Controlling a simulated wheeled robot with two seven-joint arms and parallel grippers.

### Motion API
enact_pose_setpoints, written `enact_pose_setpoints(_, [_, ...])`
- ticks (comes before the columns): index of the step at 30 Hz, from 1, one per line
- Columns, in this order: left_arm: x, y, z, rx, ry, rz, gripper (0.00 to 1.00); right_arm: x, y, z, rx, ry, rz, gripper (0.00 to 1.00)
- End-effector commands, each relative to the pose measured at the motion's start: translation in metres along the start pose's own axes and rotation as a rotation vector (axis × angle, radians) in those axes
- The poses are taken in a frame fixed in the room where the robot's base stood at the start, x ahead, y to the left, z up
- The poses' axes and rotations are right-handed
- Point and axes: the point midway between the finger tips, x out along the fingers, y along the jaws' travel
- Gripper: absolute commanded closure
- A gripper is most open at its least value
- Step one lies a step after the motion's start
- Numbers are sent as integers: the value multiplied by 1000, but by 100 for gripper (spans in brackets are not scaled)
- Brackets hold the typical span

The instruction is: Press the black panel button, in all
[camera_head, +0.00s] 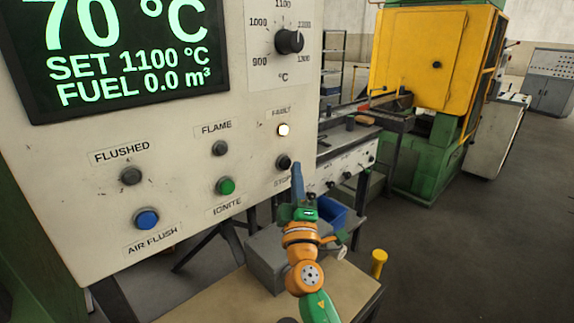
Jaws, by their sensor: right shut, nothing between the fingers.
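The black panel button (284,162) is on the pale control panel (75,225), at its lower right, under the lit white FAULT lamp (284,130). Its label below reads STOP and is partly covered by my gripper. My right gripper (297,170) is shut and empty, pointing up just right of the button. Its tips show beside the button's right edge; I cannot tell whether they touch it. My left gripper is not in view.
The panel also has a green IGNITE button (225,186), a blue AIR FLUSH button (147,219), unlit lamps and a black dial (289,41). The screen (120,50) reads SET 1100 °C, FUEL 0.0 m³. A grey box (268,262) stands below; open floor lies right.

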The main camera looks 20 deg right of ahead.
Motion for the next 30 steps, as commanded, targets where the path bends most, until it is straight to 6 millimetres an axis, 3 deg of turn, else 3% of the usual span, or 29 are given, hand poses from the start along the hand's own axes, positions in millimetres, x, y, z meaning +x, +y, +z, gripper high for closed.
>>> enact_pose_setpoints(30, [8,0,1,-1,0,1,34,6,-4,-4,1,0,0,100])
